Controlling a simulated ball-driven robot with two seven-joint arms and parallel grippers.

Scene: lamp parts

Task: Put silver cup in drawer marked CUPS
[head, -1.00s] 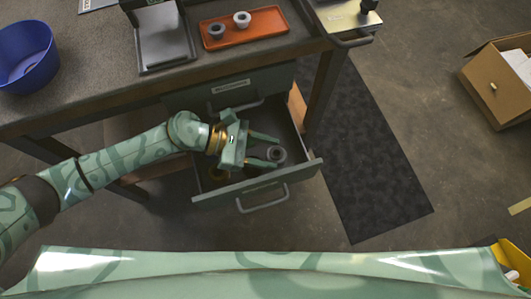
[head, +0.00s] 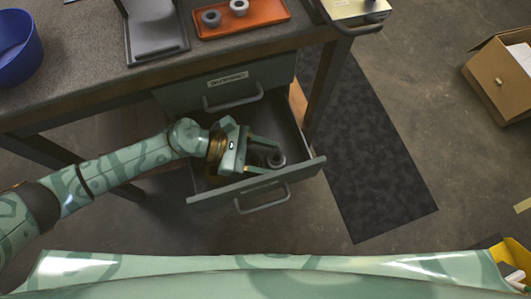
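The lower drawer (head: 315,166) under the bench is pulled open; the marking on its front is too small to read. A grey metallic ring-shaped piece (head: 276,159), perhaps the silver cup, sits inside it toward the right. A brownish round piece beside it is mostly hidden by my gripper. My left gripper (head: 270,156) reaches into the drawer from the left. Its two fingers are apart, one above and one below the grey piece in the picture; I cannot tell whether they touch it. My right gripper is not in view.
An orange tray (head: 262,13) on the bench holds a grey cup (head: 211,18) and a white cup (head: 239,7). A blue bowl (head: 18,55) stands at left. A shut, labelled upper drawer (head: 190,98) is above the open one. A cardboard box (head: 492,82) lies right, beyond a dark mat (head: 375,150).

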